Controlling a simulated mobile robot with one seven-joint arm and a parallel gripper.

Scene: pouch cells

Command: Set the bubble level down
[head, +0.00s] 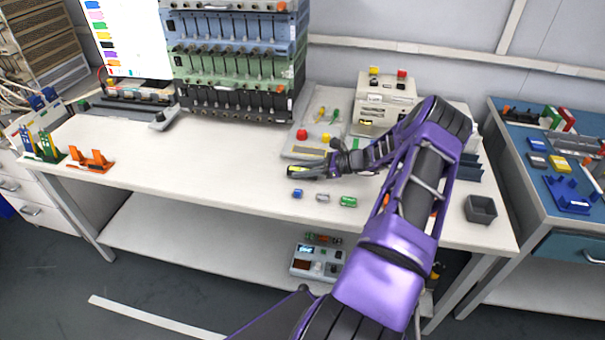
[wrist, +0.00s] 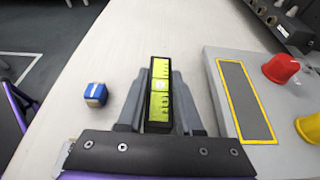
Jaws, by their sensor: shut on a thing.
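The bubble level is a black bar with yellow-green faces. In the wrist view the bubble level (wrist: 159,95) lies lengthwise between the two grey fingers of my gripper (wrist: 158,100), which is shut on it. In the head view my gripper (head: 312,172) is low over the white table (head: 215,155), and the level (head: 280,169) shows at its tip. Whether the level touches the table top is hard to tell.
A blue block (head: 297,193), a silver piece (head: 322,198) and a green cylinder (head: 348,201) lie in front of my gripper. A grey plate with red and yellow knobs (head: 305,149) is behind it.

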